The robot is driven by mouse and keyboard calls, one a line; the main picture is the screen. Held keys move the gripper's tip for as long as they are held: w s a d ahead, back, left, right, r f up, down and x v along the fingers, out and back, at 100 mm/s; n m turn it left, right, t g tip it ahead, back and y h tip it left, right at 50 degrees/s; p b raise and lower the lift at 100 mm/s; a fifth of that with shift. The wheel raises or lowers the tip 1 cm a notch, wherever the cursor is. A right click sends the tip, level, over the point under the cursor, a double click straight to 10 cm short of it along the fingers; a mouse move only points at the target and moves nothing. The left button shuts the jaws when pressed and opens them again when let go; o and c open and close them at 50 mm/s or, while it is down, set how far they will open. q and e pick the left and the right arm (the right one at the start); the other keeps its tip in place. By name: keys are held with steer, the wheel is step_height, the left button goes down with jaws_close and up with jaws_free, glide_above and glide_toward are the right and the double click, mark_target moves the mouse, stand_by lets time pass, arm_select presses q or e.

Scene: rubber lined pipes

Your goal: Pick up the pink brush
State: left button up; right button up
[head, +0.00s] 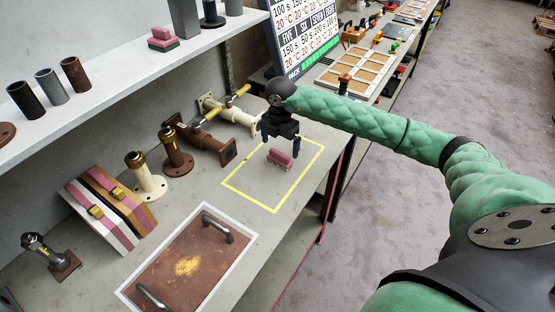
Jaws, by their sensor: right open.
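The pink brush (279,160) lies on the grey bench top inside a yellow taped outline (232,188). It is a small pink block with a darker layer along it. My right gripper (281,146) points down over the brush, its two dark fingers apart with one on either side of the brush's far part. The fingers look open and empty; I cannot tell whether they touch the brush. My left gripper is not in view.
A brown tray (157,258) with two handles lies at the front. Flanged pipes (176,153) and cream and brown pipe pieces stand along the back left. A shelf (120,74) runs above. A pink and green block (163,38) sits on it. Bench between outline and tray is clear.

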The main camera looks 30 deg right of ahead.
mark_target(280, 153)
steer(key=shift+f, duration=0.4)
steer(key=shift+s+f, duration=0.1)
steer(key=shift+f, duration=0.3)
steer(key=f, duration=0.1)
steer(key=f+b, duration=0.1)
steer(key=f, duration=0.2)
steer(key=shift+s+a, duration=0.2)
steer(key=shift+s, duration=0.05)
steer(key=shift+f, duration=0.1)
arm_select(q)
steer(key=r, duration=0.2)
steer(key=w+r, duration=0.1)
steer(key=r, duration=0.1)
arm_select(e)
steer(key=shift+c, duration=0.2)
steer(key=c, duration=1)
steer(key=shift+o, duration=0.2)
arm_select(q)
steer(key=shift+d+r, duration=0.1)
